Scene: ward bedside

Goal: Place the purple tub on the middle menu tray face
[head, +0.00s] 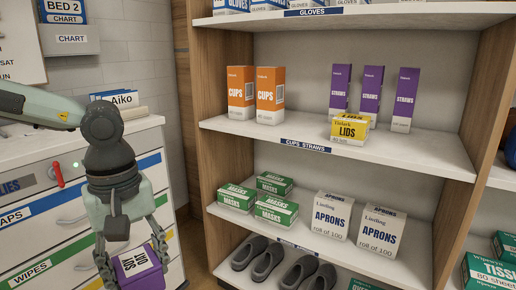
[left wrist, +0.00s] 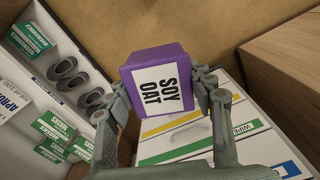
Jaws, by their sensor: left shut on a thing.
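The purple tub (head: 138,270) has a white label reading SOY OAT. My left gripper (head: 130,258) is shut on it and holds it at the lower left of the head view, in front of the drawer cabinet. In the left wrist view, the purple tub (left wrist: 160,80) sits between the two fingers of my left gripper (left wrist: 162,92), its label facing the camera. My right gripper is in neither view. No menu tray can be made out in either view.
A wooden shelf unit (head: 330,130) holds orange cups boxes (head: 241,92), purple straws boxes (head: 405,98), masks boxes (head: 275,209), aprons boxes (head: 325,215) and dark shoes (head: 267,262).

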